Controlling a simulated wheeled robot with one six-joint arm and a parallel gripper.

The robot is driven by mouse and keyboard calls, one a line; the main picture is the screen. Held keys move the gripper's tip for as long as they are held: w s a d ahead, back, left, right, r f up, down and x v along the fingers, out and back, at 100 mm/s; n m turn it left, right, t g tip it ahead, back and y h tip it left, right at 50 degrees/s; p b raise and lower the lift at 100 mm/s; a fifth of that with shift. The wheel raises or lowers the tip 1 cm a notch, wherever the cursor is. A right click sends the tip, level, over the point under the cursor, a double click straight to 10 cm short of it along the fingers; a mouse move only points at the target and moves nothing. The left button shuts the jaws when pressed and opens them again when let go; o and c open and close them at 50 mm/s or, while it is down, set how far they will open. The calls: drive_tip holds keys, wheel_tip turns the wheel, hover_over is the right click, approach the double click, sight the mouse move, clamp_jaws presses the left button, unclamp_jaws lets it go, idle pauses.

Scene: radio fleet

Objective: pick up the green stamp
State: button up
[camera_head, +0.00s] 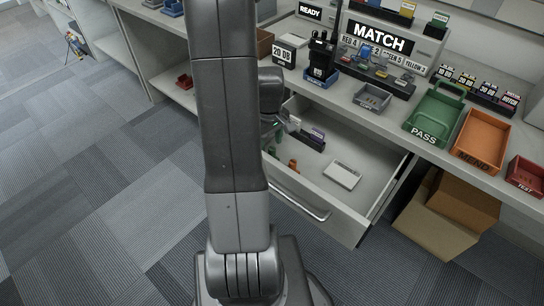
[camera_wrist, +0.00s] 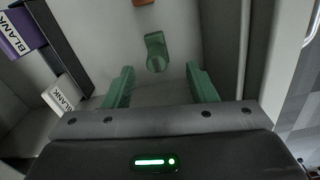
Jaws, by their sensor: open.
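The green stamp (camera_wrist: 156,50) lies or stands in the open drawer, just ahead of my gripper in the wrist view. It has a rounded head and a narrower body. My gripper (camera_wrist: 160,82) is open and empty, with one green finger on each side of the view. The stamp is roughly centred between the fingers, beyond their tips and apart from them. In the head view my arm hides part of the drawer, and a small green shape (camera_head: 272,149) shows beside it.
The drawer (camera_head: 352,213) also holds an orange stamp (camera_head: 293,164), a white box (camera_head: 342,175) and a dark holder with BLANK-labelled pieces (camera_wrist: 62,93). Drawer walls are close on the right. Above, the counter carries a green PASS tray (camera_head: 437,112) and an orange tray (camera_head: 481,137).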

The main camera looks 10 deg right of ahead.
sight(272, 148)
drive_tip(key=f, duration=0.3)
drive_tip(key=f+b, duration=0.1)
drive_tip(key=f, duration=0.1)
drive_tip(key=shift+s+d+f, duration=0.1)
drive_tip(key=shift+s+d, duration=0.05)
drive_tip(key=shift+d, duration=0.15)
clamp_jaws()
wheel_tip(272, 148, up, 10)
drive_tip(key=shift+r+p, duration=0.1)
drive_tip(key=shift+p, duration=0.85)
